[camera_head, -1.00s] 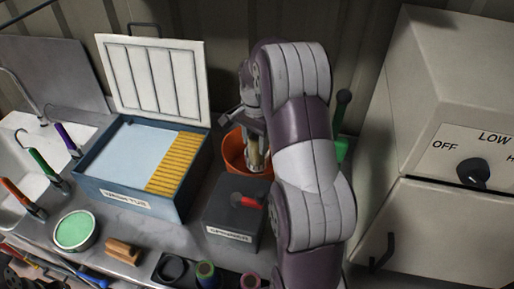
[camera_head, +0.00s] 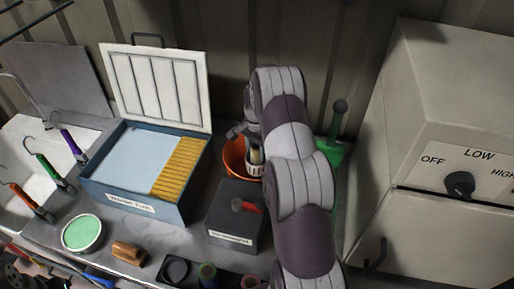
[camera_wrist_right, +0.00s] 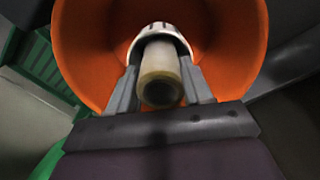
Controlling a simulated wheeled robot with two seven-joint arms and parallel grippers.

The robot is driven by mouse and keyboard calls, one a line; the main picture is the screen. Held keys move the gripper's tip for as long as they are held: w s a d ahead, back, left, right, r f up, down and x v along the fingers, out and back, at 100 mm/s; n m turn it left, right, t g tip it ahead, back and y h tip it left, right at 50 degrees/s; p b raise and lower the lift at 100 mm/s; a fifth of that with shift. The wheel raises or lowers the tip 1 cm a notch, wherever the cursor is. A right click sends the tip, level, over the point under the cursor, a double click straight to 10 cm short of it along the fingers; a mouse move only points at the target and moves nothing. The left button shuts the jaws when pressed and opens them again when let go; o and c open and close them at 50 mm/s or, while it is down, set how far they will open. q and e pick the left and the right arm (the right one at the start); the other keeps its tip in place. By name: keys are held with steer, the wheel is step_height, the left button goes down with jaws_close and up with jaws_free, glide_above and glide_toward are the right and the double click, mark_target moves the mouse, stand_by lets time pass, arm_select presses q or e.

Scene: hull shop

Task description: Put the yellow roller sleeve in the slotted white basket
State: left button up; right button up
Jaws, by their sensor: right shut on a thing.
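The yellow roller sleeve (camera_wrist_right: 160,75), a pale yellow tube, is upright between the fingers of my right gripper (camera_wrist_right: 162,92), which is shut on it. The slotted white basket (camera_wrist_right: 160,38) shows behind the sleeve in the right wrist view, within the orange bucket. In the head view the basket (camera_head: 255,171) is at the bucket's right side, and the sleeve (camera_head: 256,156) shows at its opening. My right gripper (camera_head: 252,146) is mostly hidden by its own arm there. I cannot tell how deep the sleeve sits in the basket. My left gripper is not clearly in view.
The orange bucket (camera_head: 233,160) surrounds the basket. A dark grey box (camera_head: 228,215) with a red-tipped lever stands in front of it. A blue open case (camera_head: 185,210) is to the left, a green-handled item (camera_head: 330,152) and a large beige cabinet (camera_head: 430,110) to the right.

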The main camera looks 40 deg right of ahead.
steer(key=o, duration=1.1)
steer(key=shift+f, duration=0.1)
